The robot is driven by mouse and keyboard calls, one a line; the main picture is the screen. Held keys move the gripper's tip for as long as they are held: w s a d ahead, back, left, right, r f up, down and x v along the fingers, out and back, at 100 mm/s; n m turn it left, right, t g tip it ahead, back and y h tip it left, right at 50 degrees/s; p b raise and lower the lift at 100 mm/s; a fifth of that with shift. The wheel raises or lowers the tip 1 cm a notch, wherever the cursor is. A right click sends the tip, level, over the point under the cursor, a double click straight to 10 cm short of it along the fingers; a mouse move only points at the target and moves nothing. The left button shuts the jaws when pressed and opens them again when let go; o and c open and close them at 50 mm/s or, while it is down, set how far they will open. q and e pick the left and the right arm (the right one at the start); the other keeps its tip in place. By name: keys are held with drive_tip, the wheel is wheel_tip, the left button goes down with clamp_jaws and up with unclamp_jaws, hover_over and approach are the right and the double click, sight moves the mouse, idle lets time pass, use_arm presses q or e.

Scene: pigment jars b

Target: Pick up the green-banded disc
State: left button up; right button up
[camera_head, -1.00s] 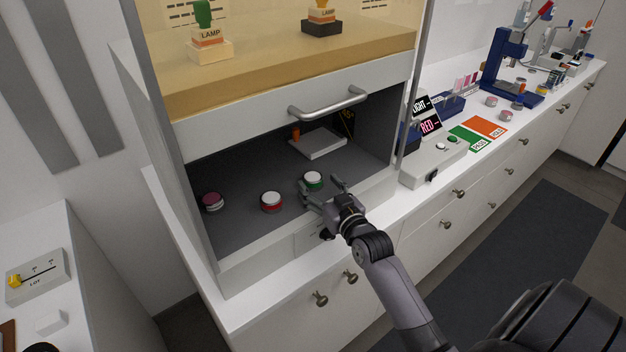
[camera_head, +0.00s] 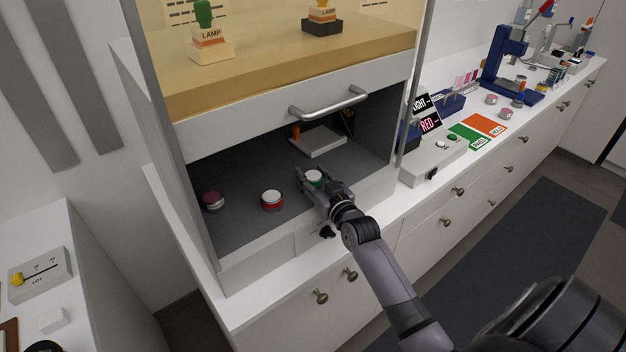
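The green-banded disc (camera_head: 314,176) has a white top and sits on the dark floor of the open cabinet bay, near its front edge. My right gripper (camera_head: 313,181) reaches in from the front, its fingers closed in on either side of this disc. The gripper partly hides the disc's lower part and green band. The disc appears to rest on the floor still. A red-banded disc with a white top (camera_head: 272,199) stands to its left. A dark red-topped disc (camera_head: 213,200) stands further left. My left gripper is not in view.
A pale flat block (camera_head: 318,141) and a small orange item (camera_head: 296,132) lie deeper in the bay. The raised front with its handle (camera_head: 328,104) hangs above. A control box (camera_head: 432,160) and green and orange mats (camera_head: 470,136) are on the counter right.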

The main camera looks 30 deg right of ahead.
drive_tip(key=c, duration=0.6)
drive_tip(key=shift+r, duration=0.2)
